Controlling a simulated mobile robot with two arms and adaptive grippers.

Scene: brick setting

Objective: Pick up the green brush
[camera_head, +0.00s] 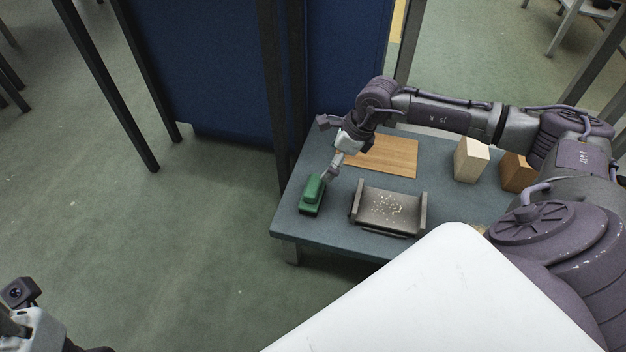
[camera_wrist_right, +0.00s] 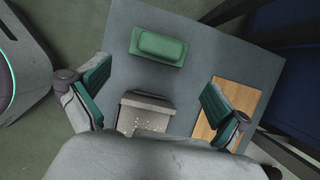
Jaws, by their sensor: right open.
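The green brush (camera_head: 312,195) lies on the blue-grey table (camera_head: 291,223) near its left edge in the head view. In the right wrist view the brush (camera_wrist_right: 159,47) shows above the middle, beyond the fingertips. My right gripper (camera_head: 331,173) is just behind and above the brush in the head view. In the right wrist view my right gripper (camera_wrist_right: 152,95) is open, its green-padded fingers wide apart with nothing between them at their height. Part of my left gripper (camera_head: 20,310) shows at the lower left corner of the head view; its fingers are not clear.
A dustpan-like grey tray (camera_head: 363,213) with pale crumbs stands right of the brush. A wooden board (camera_head: 395,157) lies behind it. A pale block (camera_head: 470,160) and a brown block (camera_head: 517,174) stand at the right. Dark posts (camera_head: 283,90) and a blue panel (camera_head: 210,70) rise behind the table.

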